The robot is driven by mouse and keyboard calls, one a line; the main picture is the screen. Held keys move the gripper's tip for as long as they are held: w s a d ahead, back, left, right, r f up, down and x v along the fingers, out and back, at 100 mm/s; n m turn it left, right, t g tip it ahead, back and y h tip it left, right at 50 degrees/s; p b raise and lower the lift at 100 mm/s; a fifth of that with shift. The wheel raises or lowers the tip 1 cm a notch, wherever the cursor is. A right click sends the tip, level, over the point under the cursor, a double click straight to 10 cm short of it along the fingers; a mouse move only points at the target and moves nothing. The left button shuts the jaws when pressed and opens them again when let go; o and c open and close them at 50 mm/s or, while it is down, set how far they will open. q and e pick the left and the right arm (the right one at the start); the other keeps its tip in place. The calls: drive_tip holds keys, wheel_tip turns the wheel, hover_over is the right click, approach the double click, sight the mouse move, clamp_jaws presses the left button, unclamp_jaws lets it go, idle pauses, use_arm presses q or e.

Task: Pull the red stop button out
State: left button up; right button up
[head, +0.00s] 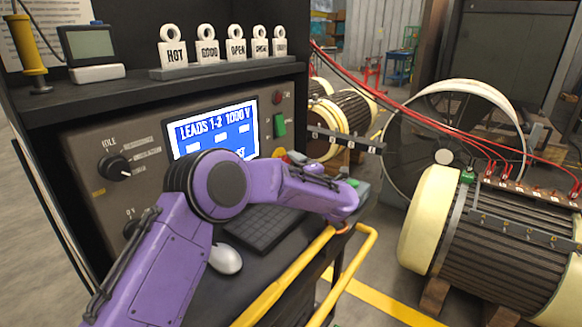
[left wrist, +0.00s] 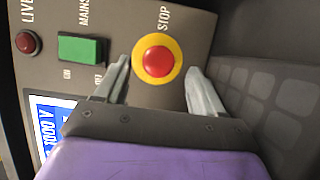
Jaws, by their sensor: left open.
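The red stop button (left wrist: 158,61) sits on a round yellow plate marked STOP on the grey panel in the left wrist view. In the head view the button (head: 279,153) shows only in part, low on the panel behind my purple arm. My left gripper (left wrist: 159,67) is open, its two grey fingers on either side of the button. A gap shows between each finger and the yellow plate; I cannot tell how far the tips are from the panel. In the head view the arm mostly hides this gripper. My right gripper is in neither view.
The green mains switch (left wrist: 82,49) and red live lamp (left wrist: 27,42) are close beside the button. Below the panel are a keyboard (head: 262,228), a mouse (head: 225,258) and a yellow rail (head: 290,276). A motor (head: 500,245) stands at the right.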

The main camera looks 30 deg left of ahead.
use_arm(q)
drive_tip(key=v, duration=0.8)
drive_tip(key=shift+s+d, duration=0.15)
drive_tip(key=shift+d, duration=0.15)
